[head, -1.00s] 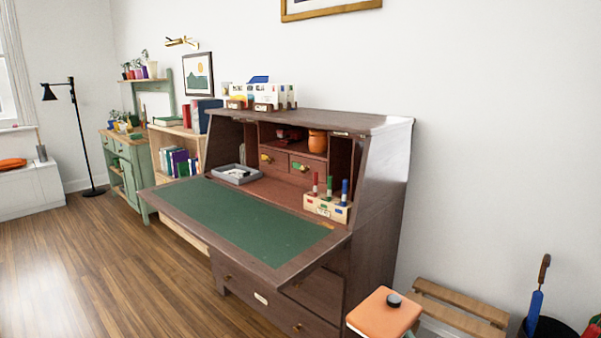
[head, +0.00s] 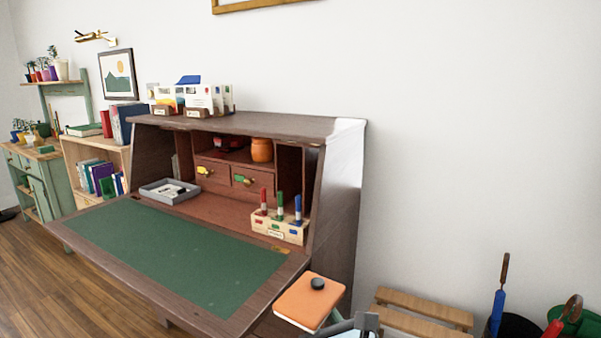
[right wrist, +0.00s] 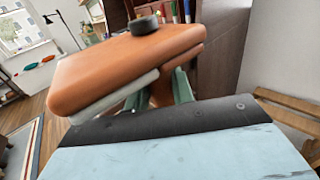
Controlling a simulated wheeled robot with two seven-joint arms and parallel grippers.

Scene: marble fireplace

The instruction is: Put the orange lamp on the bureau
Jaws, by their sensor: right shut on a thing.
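The orange lamp (head: 310,300) has a flat, rounded orange top with a small black knob. It is at the bottom of the head view, just right of the bureau's front corner. In the right wrist view the lamp (right wrist: 130,65) fills the upper middle, tilted. My right gripper (right wrist: 160,95) is shut on it below the top; the lamp hides the fingertips' contact. The bureau (head: 345,190) is dark wood, its flap folded down with a green writing surface (head: 175,250). My left gripper is out of view.
On the bureau are a marker holder (head: 280,228), a grey tray (head: 170,191) and an orange jar (head: 262,150). Letter racks (head: 190,100) stand on top. The green surface is clear. A slatted wooden stool (head: 425,310) and an umbrella (head: 497,305) stand at right.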

